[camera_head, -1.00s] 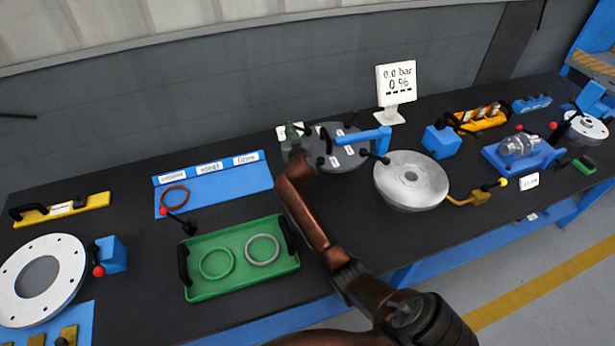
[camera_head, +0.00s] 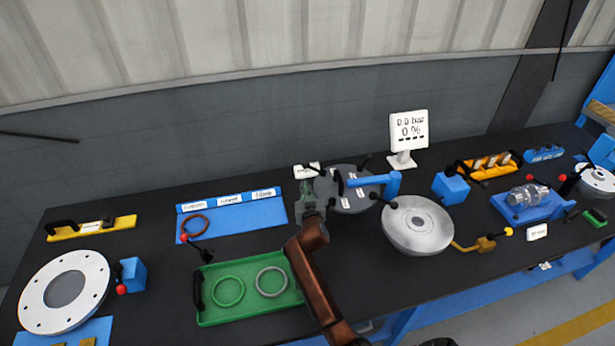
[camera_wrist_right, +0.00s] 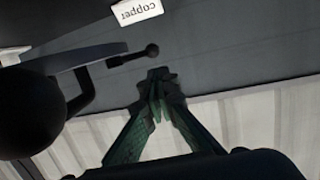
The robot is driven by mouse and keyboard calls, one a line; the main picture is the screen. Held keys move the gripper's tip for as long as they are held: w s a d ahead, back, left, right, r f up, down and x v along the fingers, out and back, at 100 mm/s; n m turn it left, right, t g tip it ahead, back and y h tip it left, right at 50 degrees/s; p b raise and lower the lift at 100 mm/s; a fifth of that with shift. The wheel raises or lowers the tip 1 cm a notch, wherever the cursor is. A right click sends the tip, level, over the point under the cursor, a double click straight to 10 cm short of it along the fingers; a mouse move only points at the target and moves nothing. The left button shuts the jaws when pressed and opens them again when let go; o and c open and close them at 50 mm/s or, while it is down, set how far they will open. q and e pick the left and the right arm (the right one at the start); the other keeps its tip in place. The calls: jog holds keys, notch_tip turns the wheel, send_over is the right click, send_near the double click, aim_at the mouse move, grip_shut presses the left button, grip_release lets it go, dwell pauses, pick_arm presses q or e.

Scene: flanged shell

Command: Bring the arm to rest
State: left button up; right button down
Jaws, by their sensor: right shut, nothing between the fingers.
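My right arm (camera_head: 315,280) comes up from the bottom of the head view and reaches over the middle of the bench. Its right gripper (camera_head: 307,187) shows beside the left edge of a dark grey round plate (camera_head: 352,203); contact cannot be told. In the right wrist view the green fingers of this gripper (camera_wrist_right: 158,80) come together at the tips with nothing between them. A small white label reading "copper" (camera_wrist_right: 136,11) shows beyond them. My left gripper is not in view.
A green tray (camera_head: 207,319) with two rings lies left of my right arm. A silver dome (camera_head: 417,222) and a white display (camera_head: 408,135) stand to the right. A blue labelled mat (camera_head: 255,213) and a white flange (camera_head: 40,290) are at left.

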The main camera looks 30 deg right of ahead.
jog(key=shift+v, duration=0.9)
jog(key=shift+a+p, duration=0.1)
jog(key=shift+p, duration=0.2)
